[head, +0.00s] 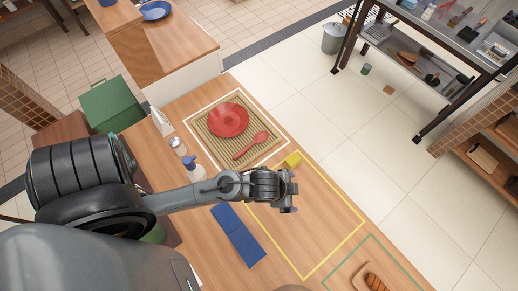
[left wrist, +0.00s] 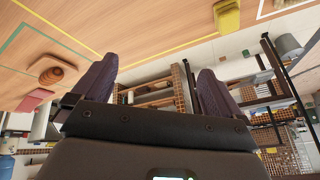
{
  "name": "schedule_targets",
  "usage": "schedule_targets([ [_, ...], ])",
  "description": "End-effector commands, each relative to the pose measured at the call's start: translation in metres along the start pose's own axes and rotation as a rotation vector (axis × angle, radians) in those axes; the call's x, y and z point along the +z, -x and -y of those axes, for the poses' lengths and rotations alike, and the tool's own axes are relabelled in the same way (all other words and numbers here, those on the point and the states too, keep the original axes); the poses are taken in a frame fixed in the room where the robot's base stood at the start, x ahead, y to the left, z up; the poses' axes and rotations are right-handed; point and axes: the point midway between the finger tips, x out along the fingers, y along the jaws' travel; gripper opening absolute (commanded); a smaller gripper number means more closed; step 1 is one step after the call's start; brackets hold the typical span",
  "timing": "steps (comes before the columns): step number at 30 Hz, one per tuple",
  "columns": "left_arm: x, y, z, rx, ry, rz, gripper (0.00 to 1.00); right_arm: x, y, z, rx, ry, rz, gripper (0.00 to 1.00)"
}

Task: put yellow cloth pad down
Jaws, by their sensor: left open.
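The small yellow cloth pad (head: 292,160) lies on the wooden table at the upper corner of the yellow outline (head: 335,252), just beyond my left gripper. It also shows in the left wrist view (left wrist: 227,15) at the top right, apart from the fingers. My left gripper (head: 290,198) is above the table near that corner. In the left wrist view its two dark fingers (left wrist: 153,75) are spread apart with nothing between them. My right gripper is not in view.
A red plate (head: 229,120) and red spoon (head: 251,146) rest on a woven mat (head: 208,137) inside a white outline. A blue folded cloth (head: 238,236) lies below my left arm. A board with brown food (head: 374,281) sits in the green outline. The yellow outline's interior looks mostly clear.

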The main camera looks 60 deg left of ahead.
Motion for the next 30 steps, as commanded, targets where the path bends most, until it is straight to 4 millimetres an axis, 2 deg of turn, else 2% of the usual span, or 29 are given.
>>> schedule_targets([
  [1, 0.019, 0.014, 0.000, 0.003, 0.087, 0.042, 1.00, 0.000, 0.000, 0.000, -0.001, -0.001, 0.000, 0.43],
  [3, 0.040, 0.029, 0.003, 0.002, 0.183, 0.092, 1.00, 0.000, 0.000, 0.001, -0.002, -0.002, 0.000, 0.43],
  [6, 0.061, 0.045, 0.006, 0.004, 0.279, 0.144, 1.00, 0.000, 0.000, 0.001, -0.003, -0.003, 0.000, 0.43],
  [10, 0.075, 0.057, 0.007, 0.006, 0.341, 0.180, 1.00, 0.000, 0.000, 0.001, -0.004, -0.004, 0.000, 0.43],
  [23, 0.076, 0.061, 0.007, 0.006, 0.351, 0.186, 1.00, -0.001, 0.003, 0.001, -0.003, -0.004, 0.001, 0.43],
  [26, 0.072, 0.070, 0.009, 0.007, 0.351, 0.186, 1.00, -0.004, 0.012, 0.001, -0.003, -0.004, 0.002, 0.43],
  [30, 0.060, 0.092, 0.013, 0.007, 0.351, 0.186, 1.00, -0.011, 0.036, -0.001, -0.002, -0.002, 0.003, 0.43],
])
